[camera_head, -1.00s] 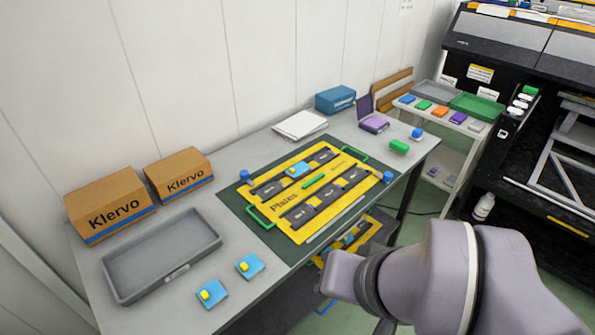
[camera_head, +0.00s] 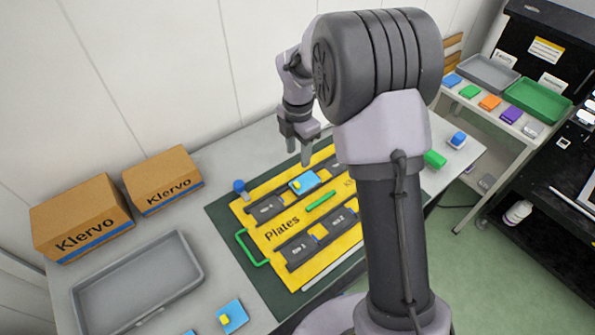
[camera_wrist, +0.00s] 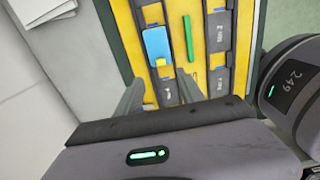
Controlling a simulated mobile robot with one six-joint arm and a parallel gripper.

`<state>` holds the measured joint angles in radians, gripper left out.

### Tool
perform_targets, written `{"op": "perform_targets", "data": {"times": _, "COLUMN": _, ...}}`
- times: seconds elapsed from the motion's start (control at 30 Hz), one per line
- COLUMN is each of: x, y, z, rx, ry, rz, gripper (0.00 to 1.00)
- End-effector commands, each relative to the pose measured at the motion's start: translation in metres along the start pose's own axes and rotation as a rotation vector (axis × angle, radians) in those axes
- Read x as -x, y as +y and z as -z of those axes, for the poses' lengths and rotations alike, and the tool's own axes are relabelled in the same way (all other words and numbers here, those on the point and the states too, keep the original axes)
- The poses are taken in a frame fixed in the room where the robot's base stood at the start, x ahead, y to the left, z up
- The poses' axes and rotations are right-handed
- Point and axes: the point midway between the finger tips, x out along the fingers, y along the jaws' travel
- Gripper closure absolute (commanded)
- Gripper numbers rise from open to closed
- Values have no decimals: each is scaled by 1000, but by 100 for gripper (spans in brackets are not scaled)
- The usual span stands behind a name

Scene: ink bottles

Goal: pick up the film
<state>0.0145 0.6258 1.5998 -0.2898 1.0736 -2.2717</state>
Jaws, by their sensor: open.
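No part in view is labelled as film. The likeliest is a flat blue piece with a yellow tab (camera_head: 306,181), lying in the rear dark strip of the yellow "Plates" board (camera_head: 284,231). In the wrist view the blue piece (camera_wrist: 156,43) lies ahead, between the lines of my fingers. My gripper (camera_head: 298,152) is open and empty, above the back edge of the board and apart from the piece. Its two fingers also show in the wrist view (camera_wrist: 160,80). A similar blue piece (camera_head: 234,313) lies on the table front; another is mostly cut off beside it.
A grey tray (camera_head: 88,297) and two Klervo boxes (camera_head: 82,219) stand at left. A green handle (camera_head: 248,249) and a blue knob (camera_head: 239,186) stand at the board's left. My arm hides the board's right side. A side shelf holds small coloured blocks (camera_head: 489,102).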

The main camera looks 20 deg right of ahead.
Motion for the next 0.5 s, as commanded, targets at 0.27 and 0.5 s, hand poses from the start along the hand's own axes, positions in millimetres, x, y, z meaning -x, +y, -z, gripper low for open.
{"op": "perform_targets", "data": {"times": 0.27, "x": -67, "y": 0, "z": 0, "rx": -2, "ry": 0, "rz": 0, "gripper": 55}}
{"op": "perform_targets", "data": {"times": 0.5, "x": -98, "y": -2, "z": 2, "rx": -3, "ry": 0, "rz": -1, "gripper": 55}}
